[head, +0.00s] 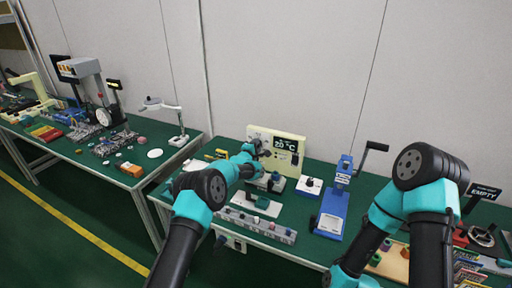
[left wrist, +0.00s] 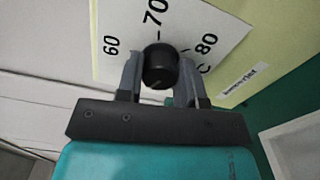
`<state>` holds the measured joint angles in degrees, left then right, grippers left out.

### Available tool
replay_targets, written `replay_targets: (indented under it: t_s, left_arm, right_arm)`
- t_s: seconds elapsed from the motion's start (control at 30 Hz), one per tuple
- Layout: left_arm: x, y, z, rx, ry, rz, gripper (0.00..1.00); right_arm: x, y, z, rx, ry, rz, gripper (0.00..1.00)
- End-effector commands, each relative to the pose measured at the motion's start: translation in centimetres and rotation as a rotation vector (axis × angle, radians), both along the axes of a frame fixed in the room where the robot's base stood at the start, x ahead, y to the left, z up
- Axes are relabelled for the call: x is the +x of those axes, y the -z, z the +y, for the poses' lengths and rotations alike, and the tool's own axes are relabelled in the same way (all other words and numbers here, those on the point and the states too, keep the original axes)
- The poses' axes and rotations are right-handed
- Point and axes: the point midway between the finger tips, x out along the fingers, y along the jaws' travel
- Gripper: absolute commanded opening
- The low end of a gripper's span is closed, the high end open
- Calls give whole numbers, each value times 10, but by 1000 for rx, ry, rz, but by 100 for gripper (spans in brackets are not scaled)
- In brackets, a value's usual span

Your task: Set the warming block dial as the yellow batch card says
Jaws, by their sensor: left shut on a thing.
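In the head view, a pale-yellow upright panel (head: 300,147) stands at the back of the middle bench. Its dark display (head: 285,144) seems to read 20 °C. My left gripper (head: 260,147) is at the panel's left part and covers the dial there. In the left wrist view, my left gripper (left wrist: 161,75) is shut on the round black dial knob (left wrist: 160,68), a finger on either side. The white dial plate (left wrist: 115,20) shows 60, 70 and 80 around the knob; its pointer mark cannot be made out. I cannot identify the yellow batch card.
A blue press (head: 333,212) with a black crank stands right of the panel. A white box with a dark knob (head: 309,186) and a grey strip of small parts (head: 256,225) lie nearer. A cluttered second bench (head: 128,170) stands at left.

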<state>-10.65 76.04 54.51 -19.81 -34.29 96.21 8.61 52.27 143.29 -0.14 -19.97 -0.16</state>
Motion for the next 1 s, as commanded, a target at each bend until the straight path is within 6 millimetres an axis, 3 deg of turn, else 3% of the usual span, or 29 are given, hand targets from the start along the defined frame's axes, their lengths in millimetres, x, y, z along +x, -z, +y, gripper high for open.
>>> replay_targets:
  t_s: [0.5,0.53,0.6,0.8,1.0]
  left_arm:
    - [0,-1,0,35,0,-16,11]
    - [0,-1,0,35,0,-16,35]
    - [0,-1,0,35,0,-16,42]
    - [0,0,0,34,0,-15,60]
    - [0,0,0,34,0,-14,60]
  right_arm:
    - [0,0,0,0,0,0,100]
    - [0,0,0,0,0,0,100]
    - [0,0,0,0,0,0,100]
    - [0,0,0,0,0,0,100]
    - [0,0,0,0,0,0,100]
